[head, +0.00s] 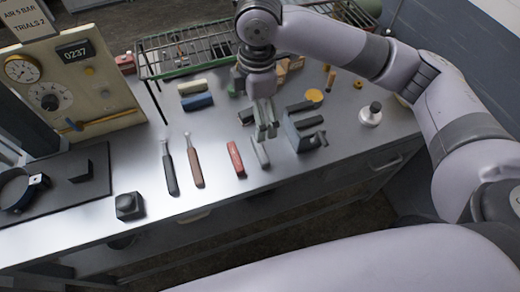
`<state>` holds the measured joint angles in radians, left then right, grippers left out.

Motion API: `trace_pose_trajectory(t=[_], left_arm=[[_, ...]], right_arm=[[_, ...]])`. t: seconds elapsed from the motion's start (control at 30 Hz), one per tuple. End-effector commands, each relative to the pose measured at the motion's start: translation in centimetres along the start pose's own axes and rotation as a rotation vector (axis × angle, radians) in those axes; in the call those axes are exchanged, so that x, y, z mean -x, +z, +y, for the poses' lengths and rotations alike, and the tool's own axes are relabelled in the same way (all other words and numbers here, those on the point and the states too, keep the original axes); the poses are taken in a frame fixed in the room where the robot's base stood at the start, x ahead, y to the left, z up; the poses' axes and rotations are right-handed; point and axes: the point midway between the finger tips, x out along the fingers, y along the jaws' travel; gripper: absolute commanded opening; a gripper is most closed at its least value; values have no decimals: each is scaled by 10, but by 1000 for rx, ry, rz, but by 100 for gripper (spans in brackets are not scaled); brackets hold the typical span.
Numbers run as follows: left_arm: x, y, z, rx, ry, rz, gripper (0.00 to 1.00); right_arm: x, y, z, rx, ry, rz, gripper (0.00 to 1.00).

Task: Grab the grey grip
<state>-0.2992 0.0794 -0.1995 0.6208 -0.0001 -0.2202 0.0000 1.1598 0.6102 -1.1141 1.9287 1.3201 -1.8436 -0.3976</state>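A grey grip (260,154) lies on the metal bench in the head view, right of a red grip (236,158). My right gripper (266,131) reaches down from above, with its fingertips just behind the upper end of the grey grip in the picture. Its fingers look close together, with a narrow gap at most. I cannot tell whether they are open or shut, or whether they touch the grip. My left gripper is not in view.
A dark grey slotted block (303,130) stands close on the right of the gripper. A wire rack (190,52) is behind. Two handled tools, one black (170,170) and one brown (195,168), lie left. A white knobbed piece (370,115) stands right. The front bench strip is mostly clear.

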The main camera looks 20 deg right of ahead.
Motion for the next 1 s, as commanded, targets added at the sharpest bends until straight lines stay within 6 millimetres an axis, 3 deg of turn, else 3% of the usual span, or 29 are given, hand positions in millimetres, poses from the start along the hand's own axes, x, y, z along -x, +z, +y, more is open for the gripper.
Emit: trace_pose_trajectory(t=[0.1, 0.2, 0.7, 1.0], left_arm=[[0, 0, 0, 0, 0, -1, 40], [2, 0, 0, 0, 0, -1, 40], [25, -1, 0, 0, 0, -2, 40], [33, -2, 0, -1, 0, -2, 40]], right_arm=[[11, 10, 4, 3, -10, -27, 100], [6, 13, 4, 5, -17, -33, 100], [-92, 15, 2, 4, -16, -32, 100], [-115, 15, 2, 5, -15, -31, 100]])
